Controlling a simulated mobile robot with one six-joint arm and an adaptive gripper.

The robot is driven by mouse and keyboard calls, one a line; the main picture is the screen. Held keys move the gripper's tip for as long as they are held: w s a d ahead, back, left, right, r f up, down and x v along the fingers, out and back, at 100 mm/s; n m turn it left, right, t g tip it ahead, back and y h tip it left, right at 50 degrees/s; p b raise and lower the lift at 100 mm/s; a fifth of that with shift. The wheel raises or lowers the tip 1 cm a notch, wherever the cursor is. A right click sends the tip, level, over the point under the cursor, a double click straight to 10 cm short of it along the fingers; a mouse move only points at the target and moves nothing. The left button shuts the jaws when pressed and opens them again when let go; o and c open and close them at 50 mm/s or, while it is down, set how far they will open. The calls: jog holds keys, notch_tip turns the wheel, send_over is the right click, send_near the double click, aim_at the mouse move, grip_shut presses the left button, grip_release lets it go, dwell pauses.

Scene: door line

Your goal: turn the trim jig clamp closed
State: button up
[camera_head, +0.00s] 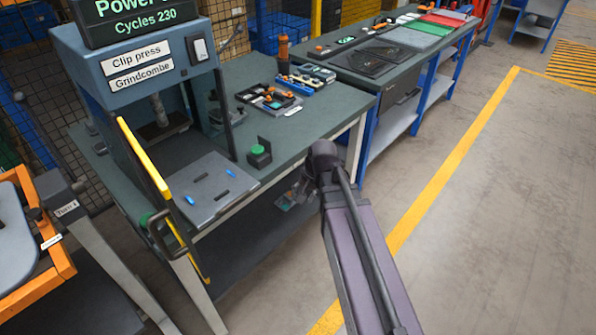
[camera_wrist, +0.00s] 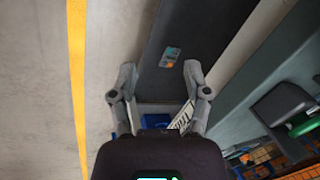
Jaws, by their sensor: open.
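An orange-framed fixture (camera_head: 45,262) with a grey panel (camera_head: 14,240) stands at the left edge of the head view, partly cut off. A grey post with a small label (camera_head: 67,208) and a dark knob (camera_head: 37,214) are at its near right side. I cannot tell for sure which part is the trim jig clamp, or how it is turned. My gripper (camera_wrist: 160,67) is open and empty in the wrist view, with its two fingers apart. In the head view it is mostly hidden behind my arm, by the bench's front edge, well right of the fixture.
A clip press (camera_head: 145,65) with a yellow-edged guard (camera_head: 144,157) stands between the fixture and my arm. A green button (camera_head: 258,150) and trays of parts (camera_head: 268,100) are on the bench. The floor (camera_head: 480,220) at right is clear.

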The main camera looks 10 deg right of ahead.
jog(key=s+d+n+g+h, duration=0.1)
jog(key=s+n+g+h, duration=0.1)
jog(key=s+n, duration=0.3)
jog(key=s, duration=0.4)
jog(key=shift+d+f+n+h, duration=0.25)
jog(key=shift+f+n+h, duration=0.15)
jog(key=shift+c, duration=0.3)
